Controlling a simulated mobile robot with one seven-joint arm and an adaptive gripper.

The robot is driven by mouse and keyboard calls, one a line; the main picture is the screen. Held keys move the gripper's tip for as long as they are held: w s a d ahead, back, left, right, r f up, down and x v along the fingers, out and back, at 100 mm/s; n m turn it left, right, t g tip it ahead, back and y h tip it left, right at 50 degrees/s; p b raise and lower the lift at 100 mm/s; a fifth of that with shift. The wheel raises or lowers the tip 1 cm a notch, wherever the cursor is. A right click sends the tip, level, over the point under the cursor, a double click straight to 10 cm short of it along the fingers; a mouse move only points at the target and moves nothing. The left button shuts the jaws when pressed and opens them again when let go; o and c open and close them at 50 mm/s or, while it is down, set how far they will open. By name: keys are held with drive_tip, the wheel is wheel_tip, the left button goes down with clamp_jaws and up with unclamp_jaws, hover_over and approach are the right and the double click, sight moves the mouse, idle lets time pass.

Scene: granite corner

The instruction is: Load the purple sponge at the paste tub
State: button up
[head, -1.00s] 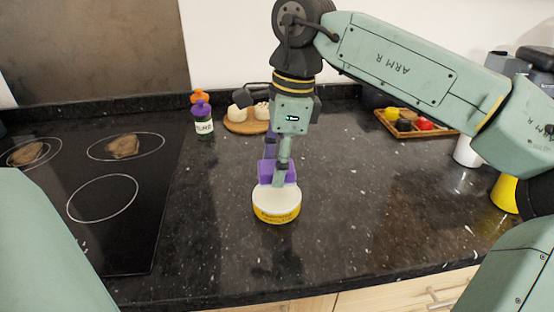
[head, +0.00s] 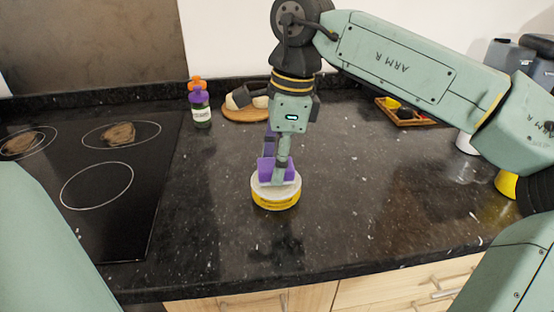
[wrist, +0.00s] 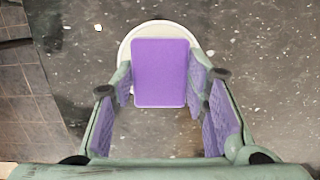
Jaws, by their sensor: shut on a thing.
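The purple sponge (head: 266,170) is held between the fingers of my gripper (head: 279,171), and it also shows as a purple block in the wrist view (wrist: 160,73). The paste tub (head: 275,200) is a low round tub with a yellow side and a pale top, standing on the dark counter. The sponge is over the tub's top; whether it touches the paste is hard to tell. In the wrist view the tub's pale rim (wrist: 128,44) shows around the sponge's far end. My gripper is shut on the sponge and points down.
A black hob (head: 95,190) with brown stains lies at left. A bottle with an orange and purple top (head: 201,105), a round wooden board (head: 246,113) and a tray of small pots (head: 404,112) stand at the back. Open counter surrounds the tub.

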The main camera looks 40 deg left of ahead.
drive_tip(key=shift+f, duration=0.6)
idle(1.3)
wheel_tip(320, 180, up, 7)
drive_tip(key=p, duration=0.5)
drive_tip(key=shift+r, duration=0.1)
idle(1.0)
